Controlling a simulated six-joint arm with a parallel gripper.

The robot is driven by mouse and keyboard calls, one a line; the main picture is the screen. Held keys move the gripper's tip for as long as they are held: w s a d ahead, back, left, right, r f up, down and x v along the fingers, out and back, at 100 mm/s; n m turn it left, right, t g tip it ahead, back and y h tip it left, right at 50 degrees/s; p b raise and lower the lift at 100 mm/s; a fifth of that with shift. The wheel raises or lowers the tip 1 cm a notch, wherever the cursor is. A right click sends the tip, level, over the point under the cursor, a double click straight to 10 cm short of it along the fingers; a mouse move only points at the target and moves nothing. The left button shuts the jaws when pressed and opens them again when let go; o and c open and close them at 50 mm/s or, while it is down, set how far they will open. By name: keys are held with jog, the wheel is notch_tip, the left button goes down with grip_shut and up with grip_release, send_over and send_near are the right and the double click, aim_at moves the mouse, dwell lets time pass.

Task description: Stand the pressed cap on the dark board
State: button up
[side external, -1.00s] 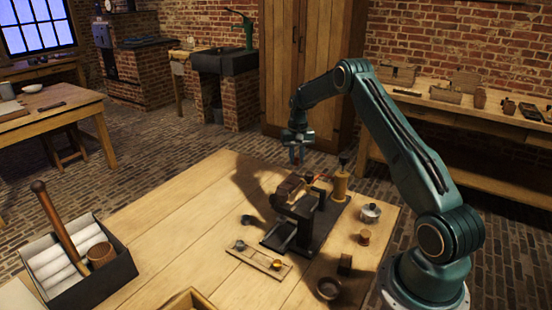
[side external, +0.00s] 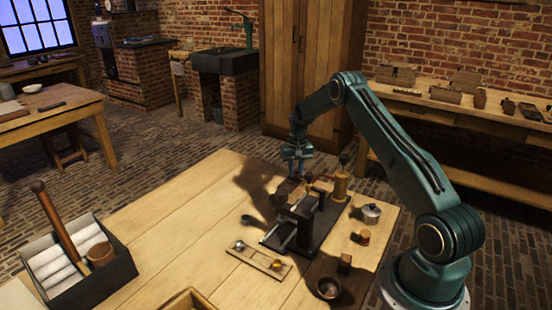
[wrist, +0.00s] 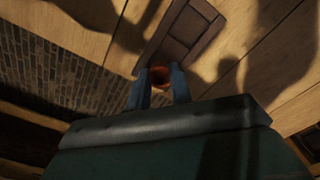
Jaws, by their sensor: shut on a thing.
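My gripper (wrist: 160,80) is shut on the pressed cap (wrist: 161,78), a small orange-brown round piece between the fingertips in the wrist view. In the side view my gripper (side external: 296,174) hangs low at the far edge of the table, behind the press. The dark board (wrist: 185,35), with lines dividing it into sections, lies just ahead of the fingertips in the wrist view. In the side view the board (side external: 287,189) is small and partly hidden by the press. I cannot tell whether the cap touches the board.
The black press (side external: 305,215) stands in front of my gripper. A wooden cylinder with a dark knob (side external: 341,184) is close on the right. A metal pot (side external: 371,213), a dark bowl (side external: 329,288) and a slotted strip (side external: 258,263) stand nearer. The table's left middle is clear.

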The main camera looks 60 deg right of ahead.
aim_at(296, 177)
jog(key=shift+f, duration=0.1)
jog(key=o, duration=0.9)
notch_tip(296, 177, up, 12)
jog(key=shift+r, duration=0.15)
dwell(0.3)
dwell(0.5)
